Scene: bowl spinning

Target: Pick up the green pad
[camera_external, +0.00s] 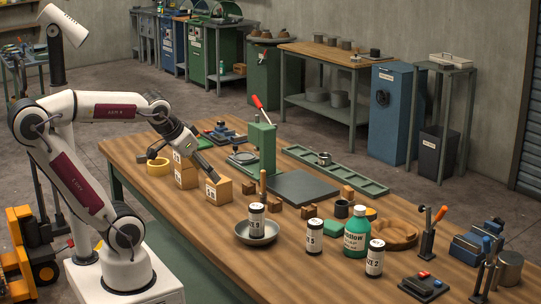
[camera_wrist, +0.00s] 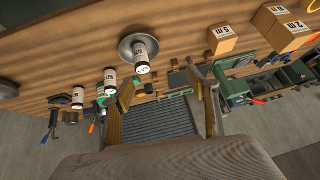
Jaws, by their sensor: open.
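A small green pad (camera_external: 336,228) lies on the wooden table (camera_external: 150,143) in the external view, left of the green bottle (camera_external: 356,238). My gripper (camera_external: 211,174) is well to the left of it and farther back, angled down above the cardboard-coloured boxes (camera_external: 218,191). The fingers are apart and empty in the wrist view (camera_wrist: 163,80). I cannot clearly pick out the pad in the wrist view. Another flat green thing (camera_external: 206,143) is partly hidden behind my gripper in the external view.
White-labelled jars (camera_external: 314,237) stand near the pad, one in a metal bowl (camera_external: 257,234). A brown wooden tray (camera_external: 397,234) lies to its right. A green press (camera_external: 262,147) and dark plate (camera_external: 302,187) lie between my gripper and the back right.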

